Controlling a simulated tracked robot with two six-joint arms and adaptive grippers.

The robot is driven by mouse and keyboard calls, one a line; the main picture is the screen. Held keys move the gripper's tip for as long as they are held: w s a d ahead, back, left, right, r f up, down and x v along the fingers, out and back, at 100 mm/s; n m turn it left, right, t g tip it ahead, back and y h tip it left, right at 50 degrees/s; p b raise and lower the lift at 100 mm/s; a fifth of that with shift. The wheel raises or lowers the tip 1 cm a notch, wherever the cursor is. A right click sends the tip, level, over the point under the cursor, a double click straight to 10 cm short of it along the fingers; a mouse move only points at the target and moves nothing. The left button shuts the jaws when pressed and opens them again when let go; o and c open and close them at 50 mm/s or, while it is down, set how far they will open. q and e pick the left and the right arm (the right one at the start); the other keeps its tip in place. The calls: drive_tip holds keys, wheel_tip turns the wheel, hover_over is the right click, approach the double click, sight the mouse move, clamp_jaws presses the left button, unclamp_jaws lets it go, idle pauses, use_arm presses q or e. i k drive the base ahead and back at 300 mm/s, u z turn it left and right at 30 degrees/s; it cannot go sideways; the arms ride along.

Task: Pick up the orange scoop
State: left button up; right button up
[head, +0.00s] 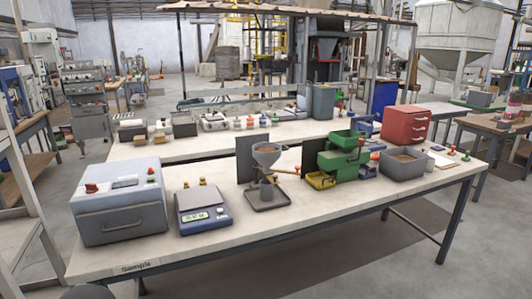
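I cannot clearly make out an orange scoop. A small orange-tan bar (285,171) sticks out to the right beside the grey funnel (267,154) on its stand; I cannot tell whether it is part of a scoop. A grey bin (403,168) with brown contents stands at the right of the front table. Neither of my grippers shows in the head view.
The front table (240,231) carries a grey-blue box machine (120,208), a blue scale (202,211), a green machine (343,160) and a red drawer cabinet (405,125). Its front edge strip is mostly clear. A second table (200,142) stands behind.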

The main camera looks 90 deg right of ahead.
sight(376, 157)
drive_tip(key=z, duration=0.25)
drive_tip(key=i, duration=0.3)
drive_tip(key=z, duration=2.55)
drive_tip(key=i, duration=0.15)
drive_tip(key=z, duration=0.85)
drive_tip(key=k, duration=0.6)
drive_tip(key=z, duration=0.4)
drive_tip(key=i, duration=1.65)
drive_tip(key=u, duration=0.45)
